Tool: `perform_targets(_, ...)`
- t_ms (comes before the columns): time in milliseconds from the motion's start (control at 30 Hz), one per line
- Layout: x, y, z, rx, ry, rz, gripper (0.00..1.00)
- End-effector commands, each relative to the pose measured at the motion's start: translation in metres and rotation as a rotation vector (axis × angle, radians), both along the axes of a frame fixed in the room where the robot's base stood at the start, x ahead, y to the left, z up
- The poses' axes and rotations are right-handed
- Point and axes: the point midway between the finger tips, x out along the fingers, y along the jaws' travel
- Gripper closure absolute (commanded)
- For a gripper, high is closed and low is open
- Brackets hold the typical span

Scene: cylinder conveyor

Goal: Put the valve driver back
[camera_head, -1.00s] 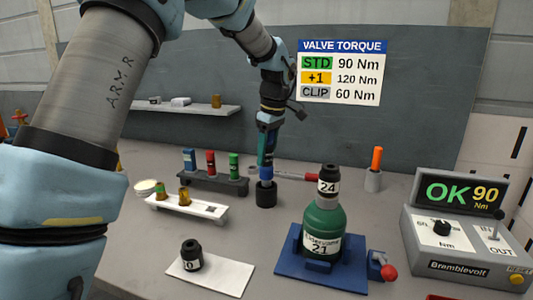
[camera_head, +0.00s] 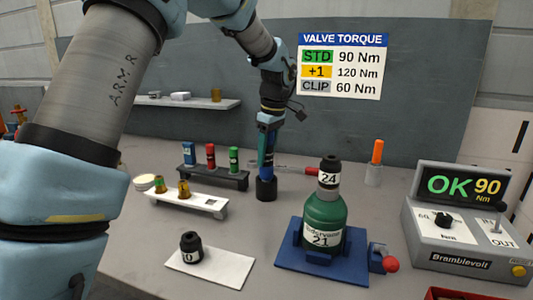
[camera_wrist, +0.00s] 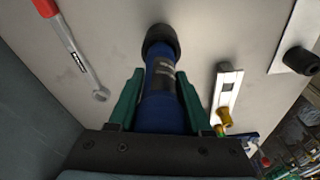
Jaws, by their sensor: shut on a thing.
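The valve driver (camera_head: 267,160) is a blue, upright tool with a black lower end (camera_head: 266,188), at the middle of the table in the head view. My gripper (camera_wrist: 160,76) is shut on it, a green finger on each side of its blue body in the wrist view. The driver (camera_wrist: 161,95) points away from the wrist, its black end at the far side. I cannot tell whether that end rests on the table or hangs just above it. The fingers are small and partly hidden in the head view.
A green cylinder (camera_head: 323,220) with a black top stands in a blue fixture (camera_head: 292,262) to the right. A dark rack (camera_head: 243,184) and white rack (camera_head: 218,208) stand left. A red-handled wrench (camera_wrist: 82,58) lies behind. A black cap sits on a white sheet (camera_head: 228,273).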

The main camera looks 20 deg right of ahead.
Motion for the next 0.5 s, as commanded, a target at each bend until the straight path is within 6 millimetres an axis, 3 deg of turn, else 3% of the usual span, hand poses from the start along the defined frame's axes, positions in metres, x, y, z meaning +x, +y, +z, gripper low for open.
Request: perform_targets(500,0.000,0.000,-0.011,-0.001,-0.002,0.000,1.00)
